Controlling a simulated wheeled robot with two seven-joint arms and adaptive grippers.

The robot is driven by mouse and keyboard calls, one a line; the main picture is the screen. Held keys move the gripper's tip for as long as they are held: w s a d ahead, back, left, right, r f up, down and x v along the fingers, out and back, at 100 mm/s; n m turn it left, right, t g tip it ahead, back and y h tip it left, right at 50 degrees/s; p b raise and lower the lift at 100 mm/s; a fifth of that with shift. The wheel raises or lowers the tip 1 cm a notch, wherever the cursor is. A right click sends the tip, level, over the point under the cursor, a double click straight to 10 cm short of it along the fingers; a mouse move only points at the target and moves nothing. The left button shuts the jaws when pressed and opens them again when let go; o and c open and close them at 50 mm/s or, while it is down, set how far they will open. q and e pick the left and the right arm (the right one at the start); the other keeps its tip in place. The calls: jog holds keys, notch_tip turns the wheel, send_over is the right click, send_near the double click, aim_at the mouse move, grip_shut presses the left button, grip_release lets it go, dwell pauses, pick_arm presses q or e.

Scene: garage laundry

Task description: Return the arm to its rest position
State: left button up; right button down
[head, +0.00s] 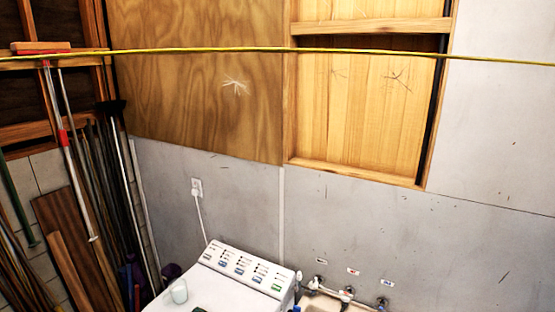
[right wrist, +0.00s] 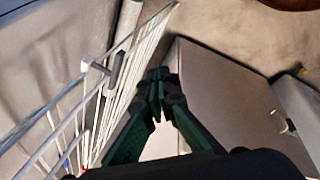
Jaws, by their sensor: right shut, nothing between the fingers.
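My right gripper (right wrist: 158,85) shows in the right wrist view, with its dark green fingers closed together and nothing between them. It points down toward the floor, between a white wire rack on the left and a pale box-like cabinet on the right. Whether it touches either one I cannot tell. Neither gripper shows in the head view, and my left gripper is in no view.
A white wire rack (right wrist: 100,85) stands close to the gripper, and a pale cabinet (right wrist: 225,90) is beside it. In the head view, a white washing machine (head: 228,280) carries a small pale cup (head: 179,291). Taps (head: 347,295) are to its right. Long-handled tools (head: 70,150) lean at left.

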jog(key=s+a+f+g+y, duration=0.15)
jog(key=s+a+f, duration=0.25)
jog(key=s+a, duration=0.75)
jog(key=s+d+f+b, duration=0.2)
jog(key=s+f+b, duration=0.1)
jog(key=f+b, duration=1.5)
jog(key=shift+f+m+g+b, duration=0.3)
jog(key=shift+f+g+b, duration=0.15)
jog(key=shift+f, duration=0.1)
